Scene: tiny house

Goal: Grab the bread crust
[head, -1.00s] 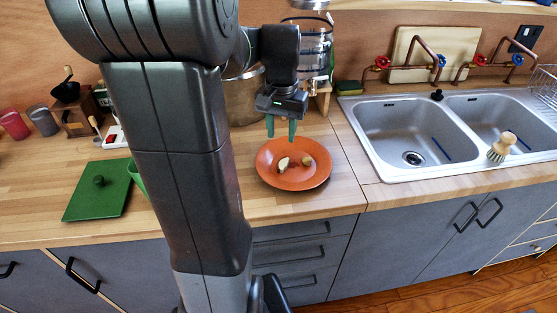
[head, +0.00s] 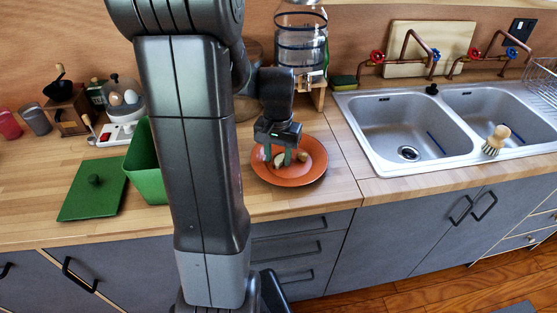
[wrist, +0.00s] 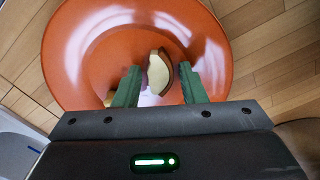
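The bread crust (wrist: 159,75), a pale wedge with a brown edge, lies on the orange plate (wrist: 75,60). In the wrist view it sits between the green fingertips of my gripper (wrist: 158,72), closer to the right one, with a gap on the left. My gripper (head: 278,156) is open and low over the plate (head: 312,176) in the head view. There the crust (head: 279,160) shows only partly between the fingers. A small brown piece (head: 303,156) lies on the plate to the right of the fingers; I cannot tell what it is.
A glass dispenser (head: 300,45) stands behind the plate. The counter in front of the plate is clear.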

